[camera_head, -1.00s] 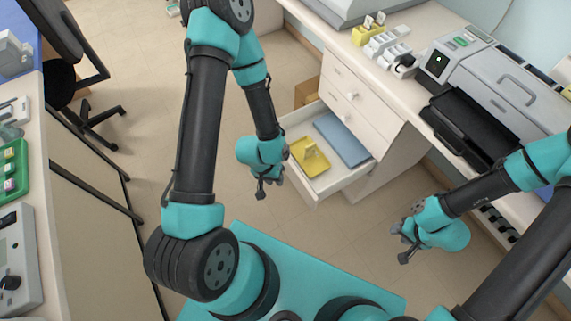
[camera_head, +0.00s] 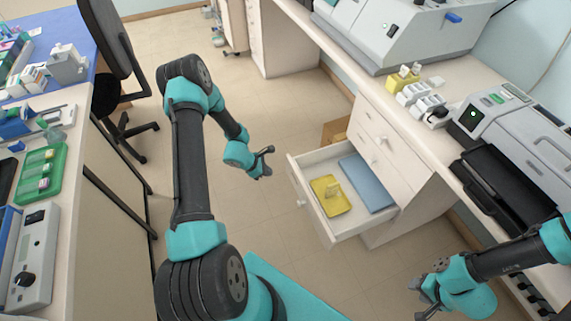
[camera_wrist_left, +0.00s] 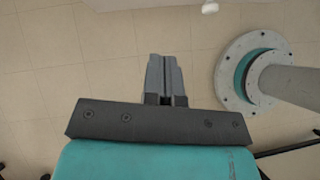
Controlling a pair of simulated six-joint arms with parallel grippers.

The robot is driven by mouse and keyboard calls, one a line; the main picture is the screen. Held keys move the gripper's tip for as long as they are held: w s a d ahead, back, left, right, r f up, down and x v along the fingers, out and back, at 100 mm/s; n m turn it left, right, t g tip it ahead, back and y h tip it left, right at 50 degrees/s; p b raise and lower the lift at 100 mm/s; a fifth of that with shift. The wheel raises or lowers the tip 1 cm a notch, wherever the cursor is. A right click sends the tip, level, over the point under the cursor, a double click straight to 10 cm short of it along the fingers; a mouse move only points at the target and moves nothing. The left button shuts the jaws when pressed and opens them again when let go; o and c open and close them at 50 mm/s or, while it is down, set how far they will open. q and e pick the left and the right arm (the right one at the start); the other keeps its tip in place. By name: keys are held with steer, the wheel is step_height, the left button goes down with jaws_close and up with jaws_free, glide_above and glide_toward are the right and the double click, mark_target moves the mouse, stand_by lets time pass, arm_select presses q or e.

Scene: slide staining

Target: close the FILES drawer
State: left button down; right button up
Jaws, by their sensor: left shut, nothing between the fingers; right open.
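The open drawer (camera_head: 339,229) sticks out of the white cabinet (camera_head: 402,148) in the head view. A yellow tray (camera_head: 335,207) and a blue folder (camera_head: 367,183) lie inside it. A round knob (camera_head: 301,204) sits on its front; no label is readable. My left gripper (camera_head: 266,160) is shut and empty, left of the drawer and apart from it. In the left wrist view the shut fingers (camera_wrist_left: 166,78) are over bare floor, and a small pale knob-like thing shows at the top edge. My right gripper (camera_head: 424,305) is open and empty at the lower right, away from the drawer.
A cardboard-coloured box (camera_head: 336,130) stands behind the drawer by the cabinet. The counter at right carries a grey machine with a black tray (camera_head: 508,188). A black chair (camera_head: 115,60) stands at left. The floor (camera_head: 215,130) left of the drawer is clear.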

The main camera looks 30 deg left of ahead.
arm_select(q)
steer(key=w+a+n, duration=0.1)
steer(key=a+n+t, duration=0.1)
steer(key=a, duration=0.1)
steer(key=w+a+n+t, duration=0.1)
steer(key=a, duration=0.1)
steer(key=shift+w+r+y, duration=0.3)
steer(key=shift+w, duration=0.05)
glide_toward(290, 164)
steer(key=shift+x, duration=3.25)
steer(key=shift+d, duration=0.25)
